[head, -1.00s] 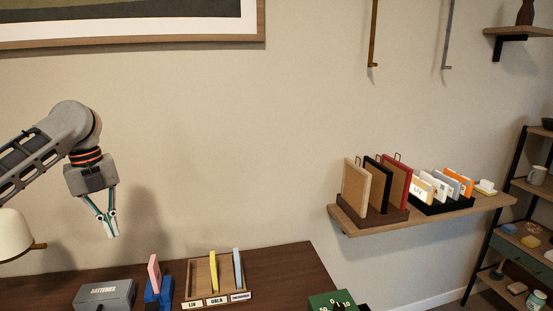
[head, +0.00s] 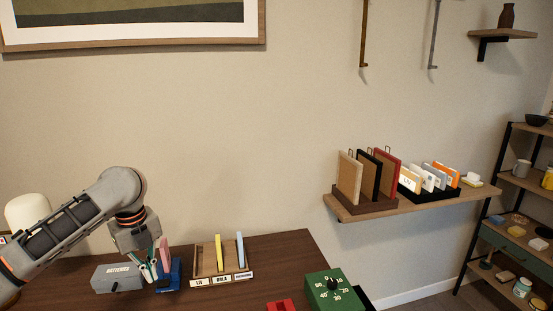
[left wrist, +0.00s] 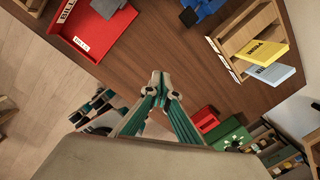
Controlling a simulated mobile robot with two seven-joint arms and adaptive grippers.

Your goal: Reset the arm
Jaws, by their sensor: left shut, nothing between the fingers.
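My left arm comes in from the left in the head view, bent downward. Its gripper (head: 150,272) is shut and empty, with its fingers pointing down in front of the blue stand and the grey batteries box.
On the dark table stand a grey batteries box (head: 117,278), a blue stand (head: 168,276) with a pink card, a wooden sorter (head: 205,262) and a green dial timer (head: 335,290). A red tray (left wrist: 92,30) shows in the wrist view. A wall shelf (head: 440,197) is right.

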